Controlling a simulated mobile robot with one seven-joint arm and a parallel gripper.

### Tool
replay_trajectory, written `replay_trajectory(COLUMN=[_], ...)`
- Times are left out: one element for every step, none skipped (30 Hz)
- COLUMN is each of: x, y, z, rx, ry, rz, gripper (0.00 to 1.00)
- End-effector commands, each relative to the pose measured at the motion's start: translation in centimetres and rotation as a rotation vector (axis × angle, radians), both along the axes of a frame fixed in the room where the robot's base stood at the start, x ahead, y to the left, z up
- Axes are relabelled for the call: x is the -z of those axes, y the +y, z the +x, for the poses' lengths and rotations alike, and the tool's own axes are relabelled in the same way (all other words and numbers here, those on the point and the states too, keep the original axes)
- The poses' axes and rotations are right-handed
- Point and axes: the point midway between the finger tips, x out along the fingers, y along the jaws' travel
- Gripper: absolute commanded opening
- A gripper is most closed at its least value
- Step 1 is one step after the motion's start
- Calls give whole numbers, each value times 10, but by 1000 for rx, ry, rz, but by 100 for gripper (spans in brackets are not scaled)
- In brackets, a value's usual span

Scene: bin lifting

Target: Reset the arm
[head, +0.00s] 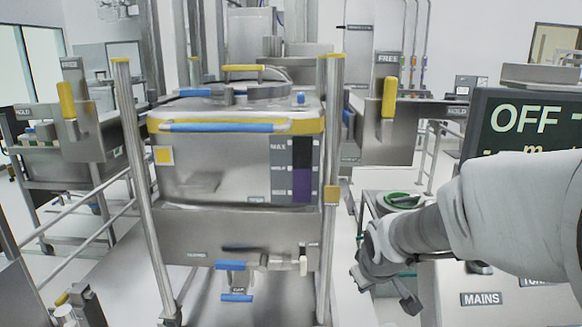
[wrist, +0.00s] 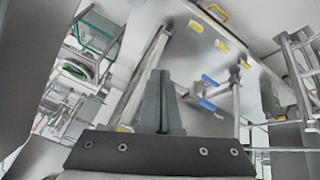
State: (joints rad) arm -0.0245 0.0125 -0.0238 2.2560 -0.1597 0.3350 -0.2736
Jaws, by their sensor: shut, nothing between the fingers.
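My gripper (head: 408,300) hangs at the end of my white and grey arm at the right of the head view, in front of and to the right of the steel bin (head: 225,180). In the wrist view my gripper's dark fingers (wrist: 160,82) stand together, with nothing between them.
A dark panel reading OFF (head: 522,120) and a housing marked MAINS (head: 480,299) stand at the right, near my arm. A green-rimmed container (head: 402,199) is behind my wrist. Steel stations with yellow handles (head: 389,97) flank the bin. Rails run at left.

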Motion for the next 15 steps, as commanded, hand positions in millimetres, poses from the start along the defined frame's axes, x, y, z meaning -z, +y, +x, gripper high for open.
replay_trajectory(x=[-26,-36,-48,-58,-66,-78,-86,-93,-103,-109,-116,-125,-130,-136,-141], y=[0,-1,-1,-1,-1,0,0,0,1,1,2,3,3,4,5], z=[-13,-22,-33,-42,-51,-63,-72,-81,-93,-103,-112,-124,-134,-143,-154], rx=[26,44,66,82,98,120,136,151,171,186,201,221,234,248,265], ry=[-7,-6,-4,-4,-2,-1,1,4,5,8,9,10,12,15,17], rz=[15,26,40,50,60,75,86,96,110,122,133,149,159,170,185], gripper=[0,0,0,0,0,0,0,0,0,0,0,0,0,0,0])
